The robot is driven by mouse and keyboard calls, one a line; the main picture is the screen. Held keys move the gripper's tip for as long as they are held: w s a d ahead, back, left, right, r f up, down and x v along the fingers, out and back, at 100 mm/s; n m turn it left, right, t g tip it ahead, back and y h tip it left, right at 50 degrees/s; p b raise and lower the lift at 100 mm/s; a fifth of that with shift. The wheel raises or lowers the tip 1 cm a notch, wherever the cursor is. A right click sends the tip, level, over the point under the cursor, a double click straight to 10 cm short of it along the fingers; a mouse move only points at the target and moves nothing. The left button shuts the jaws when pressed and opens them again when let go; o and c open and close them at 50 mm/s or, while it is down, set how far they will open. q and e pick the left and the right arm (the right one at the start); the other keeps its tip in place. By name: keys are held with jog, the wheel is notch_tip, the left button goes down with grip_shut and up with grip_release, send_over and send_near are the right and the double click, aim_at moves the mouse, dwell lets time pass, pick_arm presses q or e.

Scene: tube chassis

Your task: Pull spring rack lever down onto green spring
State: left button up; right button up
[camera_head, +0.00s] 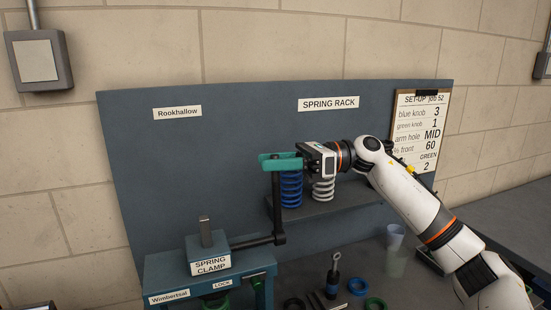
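The spring clamp (210,262) stands at the lower left. Its dark lever (278,208) runs out to the right from the clamp and then stands upright. A green spring (215,299) shows in part under the clamp, cut by the bottom edge. My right gripper (277,163) is at the top of the upright lever, with its teal fingers pointing left. The fingers hide the lever's top, and I cannot tell whether they are closed on it. My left gripper is not in view.
A blue spring (291,190) and a white spring (323,190) stand on the rack shelf (345,201), just below my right gripper. A set-up card (420,130) hangs at right. A clear cup (395,237), a dark-handled tool (333,278) and several rings (357,286) are on the bench.

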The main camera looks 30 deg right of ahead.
jog(key=shift+c, duration=0.3)
grip_shut()
